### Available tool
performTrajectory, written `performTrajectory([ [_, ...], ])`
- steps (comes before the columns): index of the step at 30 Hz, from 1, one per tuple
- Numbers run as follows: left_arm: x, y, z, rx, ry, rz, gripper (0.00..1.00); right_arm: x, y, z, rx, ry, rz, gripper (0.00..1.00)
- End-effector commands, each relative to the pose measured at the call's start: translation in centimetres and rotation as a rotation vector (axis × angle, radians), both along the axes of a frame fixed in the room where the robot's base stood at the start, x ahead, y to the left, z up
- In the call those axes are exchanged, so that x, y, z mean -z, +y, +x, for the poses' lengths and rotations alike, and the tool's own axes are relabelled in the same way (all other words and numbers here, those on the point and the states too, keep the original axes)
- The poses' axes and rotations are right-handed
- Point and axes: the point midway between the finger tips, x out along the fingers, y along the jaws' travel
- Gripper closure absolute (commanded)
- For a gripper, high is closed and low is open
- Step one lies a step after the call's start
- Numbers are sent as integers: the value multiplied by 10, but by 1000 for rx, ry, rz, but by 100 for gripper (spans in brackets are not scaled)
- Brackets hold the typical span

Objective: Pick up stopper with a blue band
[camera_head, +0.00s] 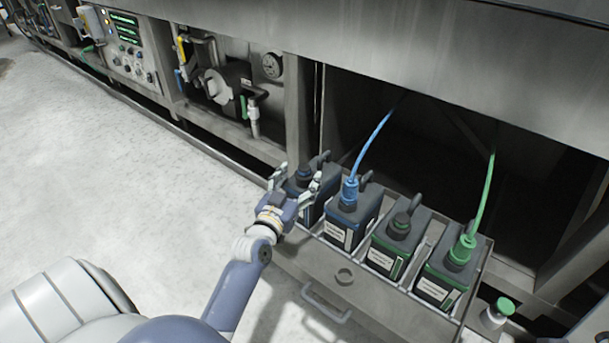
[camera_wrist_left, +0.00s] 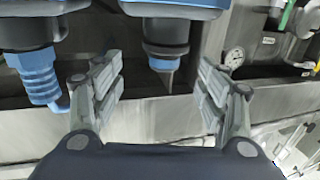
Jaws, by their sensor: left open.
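The stopper with a blue band (camera_head: 303,174) is a dark cap on the leftmost dark canister (camera_head: 318,205) in the head view. My left gripper (camera_head: 297,178) is at this stopper, with one finger on either side of it. In the left wrist view the stopper (camera_wrist_left: 166,52) hangs upside down in the picture, ahead of and between the open fingers of the left gripper (camera_wrist_left: 160,90). The fingers show gaps on both sides and do not appear to touch it. My right gripper is in neither view.
Beside it stand a canister with a blue hose connector (camera_head: 349,190), one with a green-banded stopper (camera_head: 400,224), and one with a green hose connector (camera_head: 462,250). They sit in a metal drawer (camera_head: 345,277). A green-capped bottle (camera_head: 497,313) stands at right. Floor at left is clear.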

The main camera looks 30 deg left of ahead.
Motion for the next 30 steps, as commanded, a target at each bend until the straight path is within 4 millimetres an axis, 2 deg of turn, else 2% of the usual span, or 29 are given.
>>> performTrajectory([
  [6, 2, 11, 27, -1, -5, -1, 33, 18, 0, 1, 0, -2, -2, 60],
  [12, 0, 14, 44, 0, -2, -1, 33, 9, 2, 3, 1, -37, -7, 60],
  [20, -1, 14, 46, 0, -1, -1, 33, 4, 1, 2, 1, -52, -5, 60],
  [23, -1, 14, 46, 0, -1, -1, 51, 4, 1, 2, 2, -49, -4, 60],
  [27, -1, 14, 46, 0, -2, 0, 81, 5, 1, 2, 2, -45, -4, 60],
  [30, -1, 14, 46, 0, -2, 0, 82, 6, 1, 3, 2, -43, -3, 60],
])
